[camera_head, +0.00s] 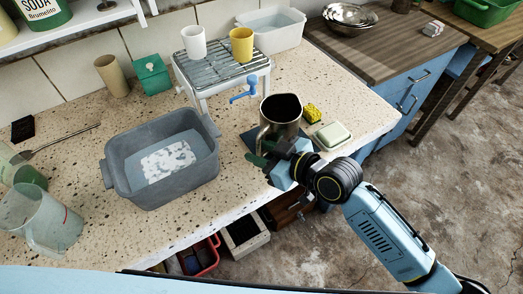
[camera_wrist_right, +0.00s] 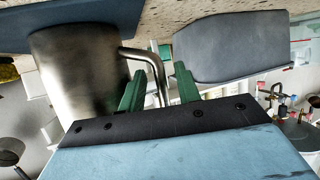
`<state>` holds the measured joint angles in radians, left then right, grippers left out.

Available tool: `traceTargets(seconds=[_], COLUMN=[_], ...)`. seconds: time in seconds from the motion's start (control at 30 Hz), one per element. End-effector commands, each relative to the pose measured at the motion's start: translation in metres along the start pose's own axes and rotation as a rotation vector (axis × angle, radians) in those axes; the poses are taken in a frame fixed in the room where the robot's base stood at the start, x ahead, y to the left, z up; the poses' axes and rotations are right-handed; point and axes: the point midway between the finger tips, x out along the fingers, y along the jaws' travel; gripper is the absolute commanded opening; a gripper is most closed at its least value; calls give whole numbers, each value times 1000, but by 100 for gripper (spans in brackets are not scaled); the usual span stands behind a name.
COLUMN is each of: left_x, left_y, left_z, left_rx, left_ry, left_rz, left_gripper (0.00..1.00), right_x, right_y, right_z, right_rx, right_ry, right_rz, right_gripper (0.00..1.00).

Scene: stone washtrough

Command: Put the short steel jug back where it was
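The short steel jug (camera_head: 281,113) stands upright on a dark blue mat (camera_head: 252,139) near the counter's front edge. Its handle faces my right gripper (camera_head: 268,158). In the right wrist view, which looks upside down, the jug (camera_wrist_right: 82,75) is at the left and its base meets the mat (camera_wrist_right: 70,18). The green fingers of my right gripper (camera_wrist_right: 160,75) are apart, with the jug's handle (camera_wrist_right: 158,68) between them and gaps showing beside it. In the head view the gripper partly hides the lower jug and the handle. My left gripper is not in view.
A grey basin (camera_head: 125,180) stands left of the jug. A yellow sponge (camera_head: 312,113) and a pale green soap dish (camera_head: 331,135) lie close on its right. A clear pitcher (camera_head: 50,225) stands front left.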

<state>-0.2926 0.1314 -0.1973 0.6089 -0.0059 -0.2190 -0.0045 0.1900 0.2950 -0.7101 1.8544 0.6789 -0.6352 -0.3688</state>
Motion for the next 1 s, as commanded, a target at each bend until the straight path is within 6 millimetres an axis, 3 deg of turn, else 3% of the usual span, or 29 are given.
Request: traceTargets(seconds=[0.5,0.7,1.0], left_x=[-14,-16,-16], left_y=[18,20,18], left_z=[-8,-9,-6], left_rx=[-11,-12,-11], left_ry=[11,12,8], left_rz=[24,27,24], left_gripper=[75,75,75], right_x=[-97,-116,-119], right_y=[0,0,0], right_z=[0,0,0], right_rx=[-2,-1,0], right_ry=[-3,-1,1], right_rz=[0,1,-1], right_gripper=[33,33,33])
